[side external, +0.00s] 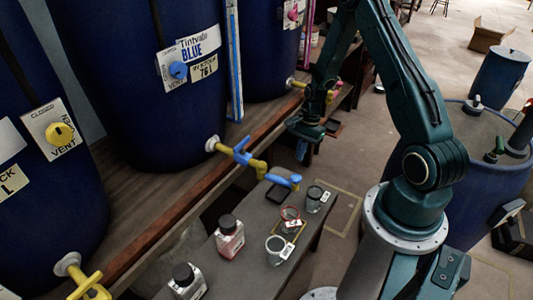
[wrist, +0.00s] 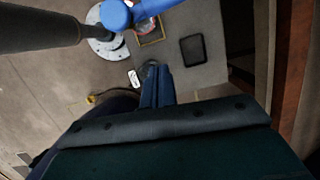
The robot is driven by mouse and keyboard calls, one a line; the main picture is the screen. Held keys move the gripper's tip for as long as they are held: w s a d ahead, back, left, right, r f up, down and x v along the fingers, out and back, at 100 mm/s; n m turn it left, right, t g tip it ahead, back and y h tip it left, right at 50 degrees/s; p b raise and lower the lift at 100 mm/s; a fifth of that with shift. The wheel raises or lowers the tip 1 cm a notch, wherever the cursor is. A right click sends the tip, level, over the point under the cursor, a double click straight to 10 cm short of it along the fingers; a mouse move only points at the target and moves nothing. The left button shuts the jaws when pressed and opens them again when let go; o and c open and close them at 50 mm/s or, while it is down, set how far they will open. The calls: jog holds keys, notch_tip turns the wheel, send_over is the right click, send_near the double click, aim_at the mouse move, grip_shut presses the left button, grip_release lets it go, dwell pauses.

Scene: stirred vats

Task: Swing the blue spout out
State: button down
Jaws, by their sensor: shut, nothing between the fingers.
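The blue spout (side external: 283,180) is on the yellow valve pipe (side external: 257,167) of the Tintvale BLUE vat (side external: 195,110). It reaches out over the small grey table and ends in a round knob. In the wrist view the blue spout (wrist: 145,10) shows at the top edge, partly cut off. A blue tap handle (side external: 243,153) sits on the same pipe, nearer the vat. My gripper (side external: 302,154) is shut and empty, pointing down beyond and above the spout, apart from it. In the wrist view my gripper (wrist: 157,72) has its blue fingers together.
The wooden shelf edge (side external: 165,240) runs along the vats. A blue barrel (side external: 470,180) stands at right.

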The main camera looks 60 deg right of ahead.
aim_at(280, 181)
jog(key=a+f, duration=0.5)
jog(key=shift+w+a, duration=0.2)
dwell(0.3)
